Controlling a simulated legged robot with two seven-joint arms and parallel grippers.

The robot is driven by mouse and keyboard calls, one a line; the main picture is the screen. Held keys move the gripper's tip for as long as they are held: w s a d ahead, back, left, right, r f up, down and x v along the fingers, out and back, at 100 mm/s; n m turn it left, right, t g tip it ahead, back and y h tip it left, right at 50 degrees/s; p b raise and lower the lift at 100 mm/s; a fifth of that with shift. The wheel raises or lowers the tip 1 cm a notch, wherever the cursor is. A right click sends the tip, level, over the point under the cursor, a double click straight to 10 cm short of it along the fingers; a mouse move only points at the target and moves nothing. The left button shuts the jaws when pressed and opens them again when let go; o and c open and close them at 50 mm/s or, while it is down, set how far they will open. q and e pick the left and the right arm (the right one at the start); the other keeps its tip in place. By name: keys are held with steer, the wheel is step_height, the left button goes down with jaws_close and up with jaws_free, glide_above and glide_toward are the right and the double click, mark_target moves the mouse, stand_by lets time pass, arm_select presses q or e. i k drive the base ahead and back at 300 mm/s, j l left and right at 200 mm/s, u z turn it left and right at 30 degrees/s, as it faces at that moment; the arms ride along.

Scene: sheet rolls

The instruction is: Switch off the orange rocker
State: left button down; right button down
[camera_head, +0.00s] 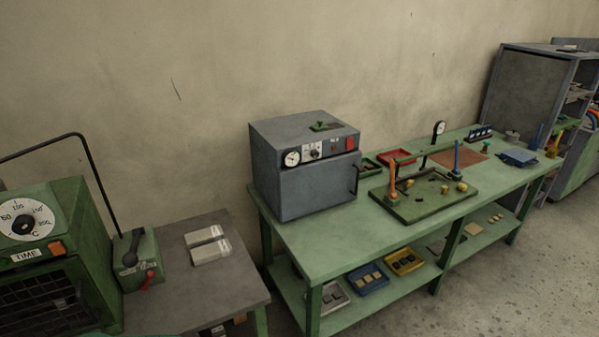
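An orange rocker (56,248) sits on the front of the green machine (90,262) at the left edge, right of a TIME label and below a large white dial (27,221). Which way it is tipped is too small to tell. A red-orange square (350,143) also shows at the upper right of the grey oven's front (318,188), on the green bench. Neither of my grippers is in view.
A small green box (138,262) with a black lever and a red lever stands beside the green machine. Two pale blocks (207,245) lie on the grey table (238,292). The green bench (330,243) holds a green tray fixture (420,203). Concrete floor is clear at right.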

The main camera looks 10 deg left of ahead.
mark_target(56, 248)
steer(key=u, duration=1.85)
